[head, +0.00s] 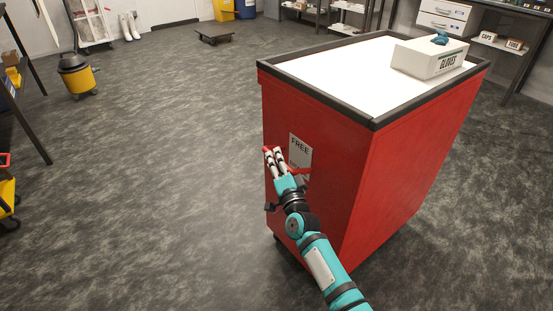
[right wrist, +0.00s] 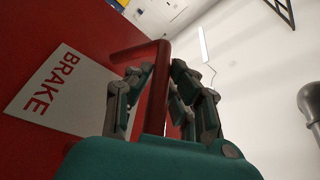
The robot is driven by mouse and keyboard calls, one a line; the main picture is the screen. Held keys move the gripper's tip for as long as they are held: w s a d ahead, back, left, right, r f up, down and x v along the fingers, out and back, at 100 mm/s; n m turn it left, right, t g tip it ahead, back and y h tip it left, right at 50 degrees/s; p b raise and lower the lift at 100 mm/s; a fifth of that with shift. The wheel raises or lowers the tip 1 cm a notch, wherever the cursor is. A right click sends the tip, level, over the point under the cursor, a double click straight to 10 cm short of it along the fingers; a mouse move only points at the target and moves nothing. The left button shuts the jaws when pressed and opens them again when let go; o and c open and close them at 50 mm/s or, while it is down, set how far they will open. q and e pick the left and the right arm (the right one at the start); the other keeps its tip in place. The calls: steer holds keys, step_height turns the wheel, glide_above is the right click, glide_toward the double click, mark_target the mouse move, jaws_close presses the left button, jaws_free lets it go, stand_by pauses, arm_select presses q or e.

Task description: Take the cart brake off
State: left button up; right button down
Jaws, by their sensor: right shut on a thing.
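The red cart (head: 395,165) stands at the right of centre in the head view. A white label (head: 301,147) on its left face reads FREE at the top; its lower part is hidden by my right gripper. In the right wrist view the label (right wrist: 65,88) shows the word BRAKE. A red brake lever (right wrist: 159,85), a bent bar, stands out beside the label. My right gripper (head: 274,155) is shut around this lever; in the right wrist view its fingers (right wrist: 160,85) sit on both sides of the bar. My left gripper is not in view.
A GLOVES box (head: 432,60) stands on the cart's white top (head: 345,70). A yellow and black bucket (head: 77,78) stands far left, and a low dark dolly (head: 214,35) stands at the back. The floor left of the cart is clear.

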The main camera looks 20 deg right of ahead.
steer(key=shift+d+r, duration=0.1)
steer(key=shift+r, duration=0.15)
steer(key=c, duration=1.2)
jaws_free()
steer(key=shift+f, duration=0.15)
steer(key=shift+c, duration=0.2)
steer(key=shift+s+f, duration=0.15)
steer(key=shift+s, duration=0.1)
steer(key=s+f, duration=0.1)
steer(key=s, duration=1)
steer(key=shift+s+f, duration=0.15)
steer(key=shift+f, duration=0.25)
steer(key=shift+f, duration=0.1)
